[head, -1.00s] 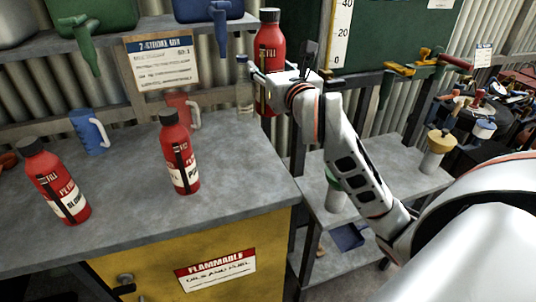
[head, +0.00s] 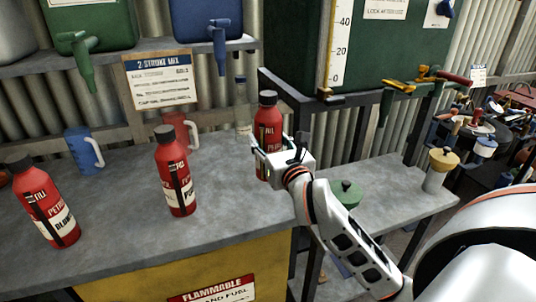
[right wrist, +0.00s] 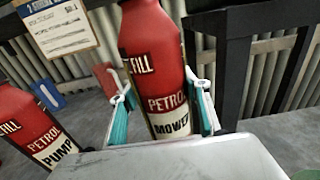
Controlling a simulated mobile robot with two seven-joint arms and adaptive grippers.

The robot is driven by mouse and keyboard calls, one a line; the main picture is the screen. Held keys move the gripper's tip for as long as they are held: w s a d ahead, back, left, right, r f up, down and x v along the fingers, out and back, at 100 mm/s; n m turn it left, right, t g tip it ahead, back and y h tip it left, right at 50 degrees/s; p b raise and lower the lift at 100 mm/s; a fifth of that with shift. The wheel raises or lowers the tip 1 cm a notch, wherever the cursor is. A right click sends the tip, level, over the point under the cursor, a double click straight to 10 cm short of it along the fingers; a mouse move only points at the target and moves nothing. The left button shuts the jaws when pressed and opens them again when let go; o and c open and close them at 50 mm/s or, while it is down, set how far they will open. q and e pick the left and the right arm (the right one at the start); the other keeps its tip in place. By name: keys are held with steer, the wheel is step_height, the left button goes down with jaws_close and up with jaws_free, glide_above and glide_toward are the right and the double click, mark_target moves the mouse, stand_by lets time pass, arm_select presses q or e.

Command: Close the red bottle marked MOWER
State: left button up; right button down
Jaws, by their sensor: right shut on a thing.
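The red bottle marked MOWER (head: 268,128) has a black top and stands upright near the right end of the grey bench. In the right wrist view its PETROL and MOWER label (right wrist: 168,112) faces the camera; its top is cut off there. My right gripper (head: 264,160) is shut around the bottle's lower body, and both fingers (right wrist: 160,112) lie along its sides. My left gripper is not in view.
Two more red bottles with black tops, one marked PUMP (head: 175,175) and another (head: 43,205), stand on the grey bench (head: 115,225). A blue jug (head: 82,150), a red jug (head: 176,128) and a clear bottle (head: 242,108) are behind. Bare bench lies between PUMP and my gripper.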

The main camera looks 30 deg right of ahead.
mark_target(268, 152)
steer(key=shift+r, duration=0.15)
steer(key=shift+f+b, duration=0.55)
steer(key=shift+f, duration=1.65)
steer(key=shift+f, duration=0.15)
steer(key=c, duration=1.1)
jaws_free()
steer(key=shift+f, duration=0.1)
steer(key=shift+o, duration=0.2)
